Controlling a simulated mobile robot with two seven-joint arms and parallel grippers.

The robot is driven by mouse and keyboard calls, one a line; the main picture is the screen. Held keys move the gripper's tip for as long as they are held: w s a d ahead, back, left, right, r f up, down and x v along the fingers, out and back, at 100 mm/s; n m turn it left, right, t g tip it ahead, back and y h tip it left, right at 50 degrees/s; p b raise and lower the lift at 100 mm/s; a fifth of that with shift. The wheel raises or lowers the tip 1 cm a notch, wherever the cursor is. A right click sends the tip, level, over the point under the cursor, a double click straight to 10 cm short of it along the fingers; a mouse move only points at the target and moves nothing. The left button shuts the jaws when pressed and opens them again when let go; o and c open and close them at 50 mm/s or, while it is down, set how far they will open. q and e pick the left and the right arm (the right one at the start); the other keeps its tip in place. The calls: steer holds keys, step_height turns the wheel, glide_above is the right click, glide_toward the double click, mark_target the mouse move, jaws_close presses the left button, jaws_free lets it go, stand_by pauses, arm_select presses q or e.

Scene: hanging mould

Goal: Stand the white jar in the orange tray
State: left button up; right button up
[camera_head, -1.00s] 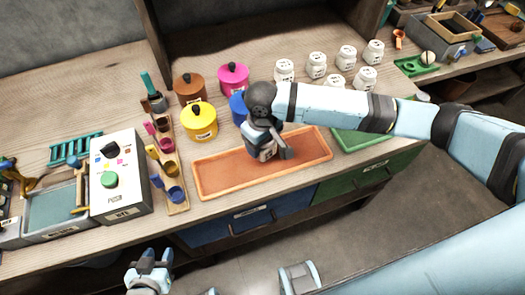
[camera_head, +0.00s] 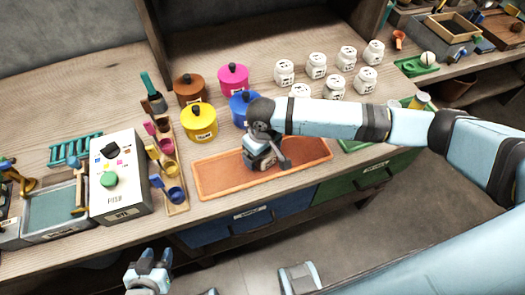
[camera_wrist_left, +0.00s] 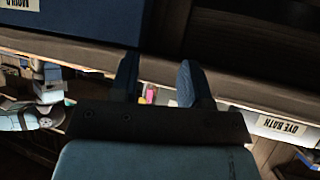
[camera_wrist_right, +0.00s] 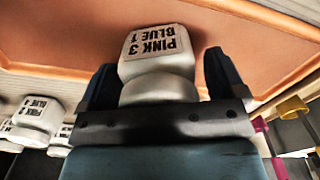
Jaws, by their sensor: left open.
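The white jar (camera_wrist_right: 158,62) shows in the right wrist view, with a label reading "PINK 3 BLUE 1". It sits between the fingers of my right gripper (camera_wrist_right: 162,82), its neck end toward the palm and its body toward the tray. The gripper appears shut on it. The orange tray (camera_head: 215,177) lies on the bench in the head view, with my right gripper (camera_head: 266,160) over its middle. The gripper mostly hides the jar there, and I cannot tell whether the jar touches the tray floor. My left gripper (camera_wrist_left: 158,85) is open and empty, low in front of the bench.
Several other white jars (camera_head: 316,65) stand behind my right arm. Yellow (camera_head: 200,125), brown (camera_head: 189,88), pink (camera_head: 233,77) and blue (camera_head: 241,112) lidded pots stand behind the tray. A rack of small cups (camera_head: 172,180) and a control box (camera_head: 118,182) are left of it.

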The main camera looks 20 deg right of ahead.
steer(key=shift+r, duration=0.1)
step_height(320, 180, up, 12)
steer(key=shift+r+p, duration=0.1)
steer(key=shift+p, duration=0.2)
stand_by(0.6)
